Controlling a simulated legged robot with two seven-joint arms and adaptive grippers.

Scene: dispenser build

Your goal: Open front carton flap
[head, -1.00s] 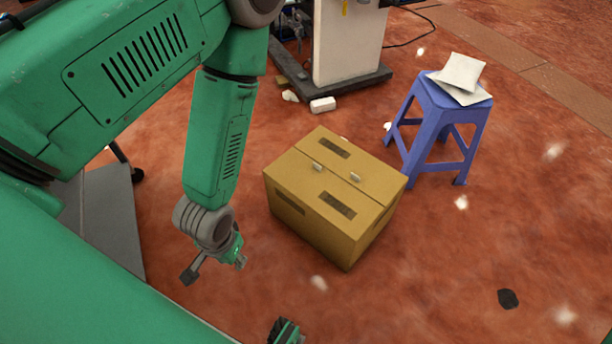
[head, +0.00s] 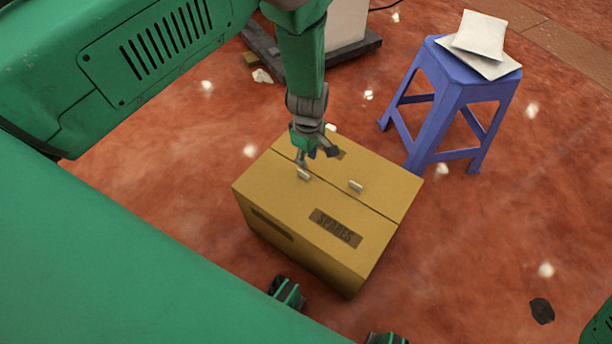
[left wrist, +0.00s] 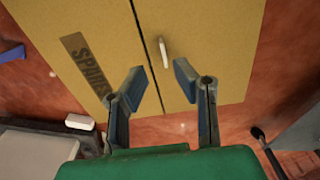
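A closed brown carton (head: 290,222) stands on the floor, with a seam across its top between the front and back flaps. A small pale tab (head: 303,175) sits on the front flap near the seam, and another pale tab (head: 356,186) sits on the back flap. My left gripper (head: 318,158) is open and empty over the left part of the carton top, close to the front flap's tab. In the left wrist view its two fingers (left wrist: 160,77) are apart, and a pale tab (left wrist: 164,52) shows just beyond them, beside the seam. I cannot tell whether they touch. My right gripper is not recognisable.
A blue stool (head: 450,95) with white packets (head: 482,36) stands behind the carton to the right. A grey stand base (head: 345,50) is at the back. A dark spot (head: 541,310) lies on the red floor at right, where the floor is mostly clear.

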